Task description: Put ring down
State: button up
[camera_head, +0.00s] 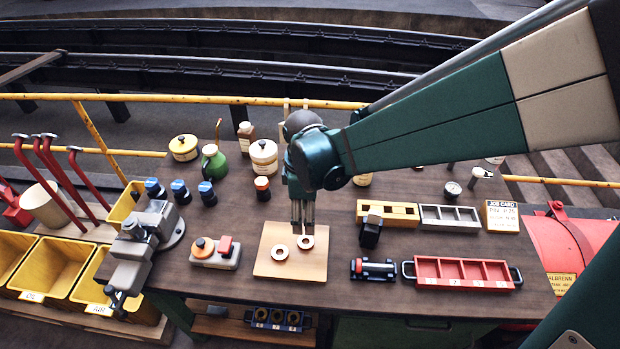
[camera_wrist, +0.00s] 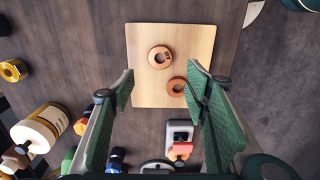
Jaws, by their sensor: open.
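Two flat copper-coloured rings lie on a light wooden board on the bench. The right ring (camera_head: 306,248) lies right below my gripper (camera_head: 302,228), partly hidden by the fingers; in the wrist view it is the upper ring (camera_wrist: 152,57). The other ring (camera_head: 273,254) lies just left of it in the head view and is the lower one (camera_wrist: 171,88) in the wrist view. The wooden board (camera_head: 306,270) shows in the wrist view too (camera_wrist: 200,38). My gripper's fingers (camera_wrist: 160,72) are apart, pointing down at the board, with nothing held between them.
Left of the board is a grey block with orange and red parts (camera_head: 215,255), and a grey vise (camera_head: 145,245). Right are a small black roller piece (camera_head: 373,269) and a red tray (camera_head: 427,270). Bottles and tins, including a white tin (camera_head: 263,157), stand behind.

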jog(key=shift+d, duration=0.1)
dwell(0.3)
jog(key=s+d+r+m+t, duration=0.2)
jog(key=d+r+m, duration=0.3)
jog(key=d, duration=0.4)
jog(key=s+d+r+m+t, duration=0.2)
jog(key=s+d+r+m, duration=0.3)
jog(key=d, duration=0.5)
jog(key=s+d+r+m+t, duration=0.3)
jog(key=d+r+m, duration=0.3)
jog(key=d+m, duration=0.2)
jog(key=shift+s+d+r, duration=0.25)
jog(key=shift+d, duration=0.55)
